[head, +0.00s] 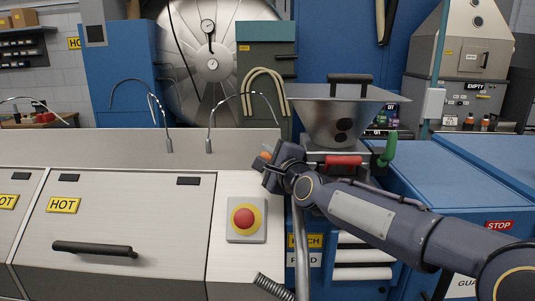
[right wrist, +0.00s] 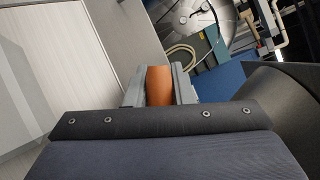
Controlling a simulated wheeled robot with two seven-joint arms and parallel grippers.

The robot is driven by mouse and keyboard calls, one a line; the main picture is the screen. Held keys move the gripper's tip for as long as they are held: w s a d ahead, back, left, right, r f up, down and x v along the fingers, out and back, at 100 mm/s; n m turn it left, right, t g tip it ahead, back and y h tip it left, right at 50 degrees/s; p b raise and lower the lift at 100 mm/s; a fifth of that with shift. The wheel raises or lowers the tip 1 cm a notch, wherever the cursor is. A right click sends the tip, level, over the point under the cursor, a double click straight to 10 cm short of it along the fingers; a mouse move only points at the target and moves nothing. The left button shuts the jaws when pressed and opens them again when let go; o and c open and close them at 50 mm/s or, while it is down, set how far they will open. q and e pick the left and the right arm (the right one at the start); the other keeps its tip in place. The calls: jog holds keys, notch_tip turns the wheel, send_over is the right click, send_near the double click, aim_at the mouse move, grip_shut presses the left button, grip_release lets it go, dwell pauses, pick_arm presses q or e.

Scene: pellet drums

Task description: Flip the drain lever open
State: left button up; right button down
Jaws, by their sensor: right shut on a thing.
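My right gripper (head: 267,163) is near the middle of the head view, at the right end of the grey counter. It is shut on an orange handle (head: 265,155), which appears to be the drain lever. In the right wrist view the orange handle (right wrist: 159,86) stands between the two grey fingers, which touch it on both sides. My gripper hides where the handle is mounted. My left gripper is not in view.
A red and yellow stop button (head: 244,218) sits on the front panel below my gripper. A metal hopper (head: 340,125) with a red handle (head: 343,161) and a green handle (head: 388,150) stands to the right. Thin curved pipes (head: 209,125) rise from the counter.

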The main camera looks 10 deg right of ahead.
jog(key=shift+a+f+n+g+p, duration=0.25)
jog(key=shift+n+g+p, duration=0.15)
jog(key=shift+n+p, duration=0.5)
jog(key=shift+d+f+h+p, duration=0.1)
jog(key=shift+f+h+p, duration=0.2)
jog(key=shift+f+p, duration=0.15)
jog(key=shift+f, duration=0.1)
jog(key=c, duration=1.3)
grip_release()
jog(key=shift+o, duration=0.2)
